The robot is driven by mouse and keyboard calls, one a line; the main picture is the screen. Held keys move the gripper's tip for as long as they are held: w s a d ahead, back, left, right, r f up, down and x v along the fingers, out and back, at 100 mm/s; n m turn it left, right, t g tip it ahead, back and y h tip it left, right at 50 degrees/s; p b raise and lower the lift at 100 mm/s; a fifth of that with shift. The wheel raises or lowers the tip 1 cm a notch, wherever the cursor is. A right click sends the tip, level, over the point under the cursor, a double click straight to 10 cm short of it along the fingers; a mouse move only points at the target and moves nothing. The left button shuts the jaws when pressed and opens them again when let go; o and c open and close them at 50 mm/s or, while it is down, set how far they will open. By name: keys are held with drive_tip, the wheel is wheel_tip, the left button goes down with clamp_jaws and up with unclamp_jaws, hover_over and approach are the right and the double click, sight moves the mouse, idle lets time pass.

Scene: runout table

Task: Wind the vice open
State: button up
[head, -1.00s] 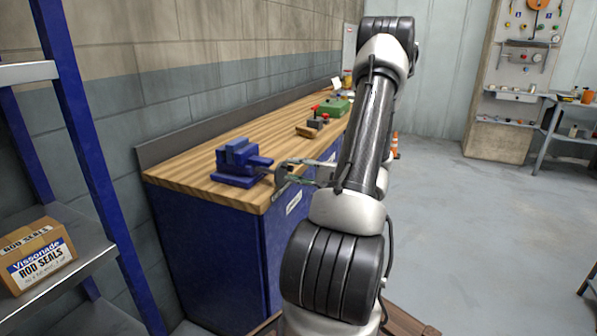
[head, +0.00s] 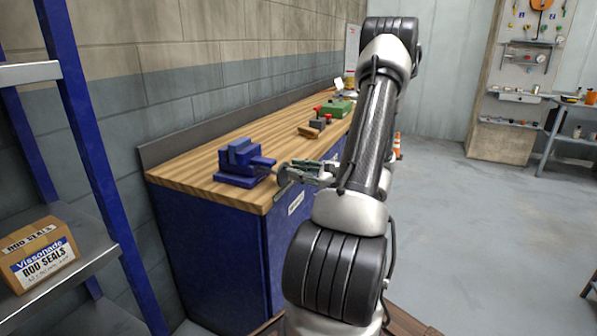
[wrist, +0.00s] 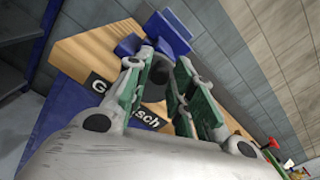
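The blue vice (head: 240,163) stands on the near end of the wooden bench top, its screw side facing my gripper. A grey, roundish part shows at the end of the vice's screw in the head view, partly mixed with my fingers. My gripper (head: 298,174) is at the bench's front edge, just right of the vice. In the wrist view my gripper (wrist: 161,88) points at the vice (wrist: 165,32), its green-padded fingers apart. A dark rounded part (wrist: 157,78) shows between them; I cannot tell whether they touch it.
The wooden bench top (head: 205,170) sits on a blue cabinet (head: 215,245) against a block wall. A wooden-handled tool (head: 309,131) and a green box (head: 337,109) lie farther along it. A shelf with a carton (head: 38,255) stands at left. Open floor lies right.

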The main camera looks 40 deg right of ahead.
clamp_jaws()
drive_tip(key=shift+s+a+f+n, duration=0.1)
drive_tip(key=shift+a+n, duration=0.1)
drive_tip(key=shift+n, duration=0.7)
drive_tip(key=shift+s+a+f+n, duration=0.1)
drive_tip(key=shift+a+n, duration=0.1)
drive_tip(key=shift+n, duration=0.7)
drive_tip(key=n, duration=0.3)
drive_tip(key=shift+a+f, duration=0.25)
drive_tip(key=shift+a, duration=0.05)
drive_tip(key=shift+s, duration=0.1)
drive_tip(key=shift+n, duration=0.3)
drive_tip(key=n, duration=0.3)
drive_tip(key=shift+a+f, duration=0.25)
drive_tip(key=shift+f, duration=0.15)
drive_tip(key=shift+s, duration=0.1)
